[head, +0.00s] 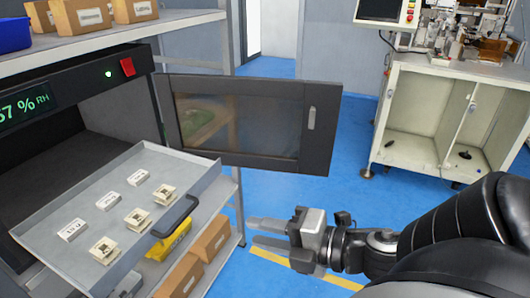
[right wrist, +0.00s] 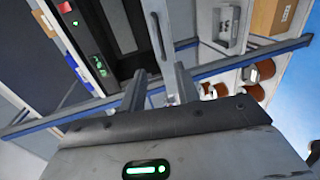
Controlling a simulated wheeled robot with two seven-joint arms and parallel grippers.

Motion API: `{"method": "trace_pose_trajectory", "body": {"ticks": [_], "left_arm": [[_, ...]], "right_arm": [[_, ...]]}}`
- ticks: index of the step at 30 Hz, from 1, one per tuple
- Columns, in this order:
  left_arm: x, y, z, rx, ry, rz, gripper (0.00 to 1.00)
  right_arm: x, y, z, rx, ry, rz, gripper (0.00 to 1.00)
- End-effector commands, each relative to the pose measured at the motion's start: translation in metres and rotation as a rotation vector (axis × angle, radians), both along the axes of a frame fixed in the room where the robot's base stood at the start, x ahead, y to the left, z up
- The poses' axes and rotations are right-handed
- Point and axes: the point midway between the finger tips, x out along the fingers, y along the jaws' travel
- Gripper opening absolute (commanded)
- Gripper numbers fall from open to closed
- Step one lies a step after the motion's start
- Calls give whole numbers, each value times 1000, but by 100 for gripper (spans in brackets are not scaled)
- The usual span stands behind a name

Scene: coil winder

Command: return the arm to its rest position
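My right arm (head: 450,225) reaches in from the lower right in the head view. Its gripper (head: 252,231) points left, with two grey fingers spread apart and nothing between them. In the head view it appears just right of the tray's dark handle (head: 175,216), apart from it. The right wrist view also shows the gripper (right wrist: 160,82) with a gap between its fingers. My left arm and gripper are not in view.
A grey tray (head: 85,197) with small labelled blocks and pale parts sticks out of the humidity cabinet (head: 70,75). The cabinet's windowed door (head: 318,125) stands open. Shelves below hold boxes and a yellow bin (head: 170,240). A white machine cabinet (head: 425,105) stands back right. Blue floor between is clear.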

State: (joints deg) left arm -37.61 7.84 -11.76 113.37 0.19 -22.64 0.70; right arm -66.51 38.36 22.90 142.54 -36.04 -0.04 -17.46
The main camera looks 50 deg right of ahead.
Motion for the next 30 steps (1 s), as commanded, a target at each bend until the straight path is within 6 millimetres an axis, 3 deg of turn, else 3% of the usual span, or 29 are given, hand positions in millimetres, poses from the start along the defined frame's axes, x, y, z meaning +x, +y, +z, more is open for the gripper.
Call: {"method": "trace_pose_trajectory", "body": {"ticks": [11, 14, 17, 19, 21, 24, 27, 30], "left_arm": [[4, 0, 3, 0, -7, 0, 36], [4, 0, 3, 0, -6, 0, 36], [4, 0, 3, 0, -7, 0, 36], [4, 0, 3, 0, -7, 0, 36], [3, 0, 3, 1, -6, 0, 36], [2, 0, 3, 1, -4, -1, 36], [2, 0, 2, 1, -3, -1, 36], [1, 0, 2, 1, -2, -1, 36]], "right_arm": [[1, -3, -5, 25, 12, -24, 32], [3, -17, -31, 166, 77, -150, 32], [3, -23, -86, 455, 209, -361, 32], [2, -8, -131, 690, 324, -497, 32], [2, 19, -169, 894, 437, -592, 32], [3, 65, -204, 1108, 579, -669, 32], [4, 101, -221, 1241, 681, -705, 32], [5, 122, -229, 1306, 739, -721, 32]]}}
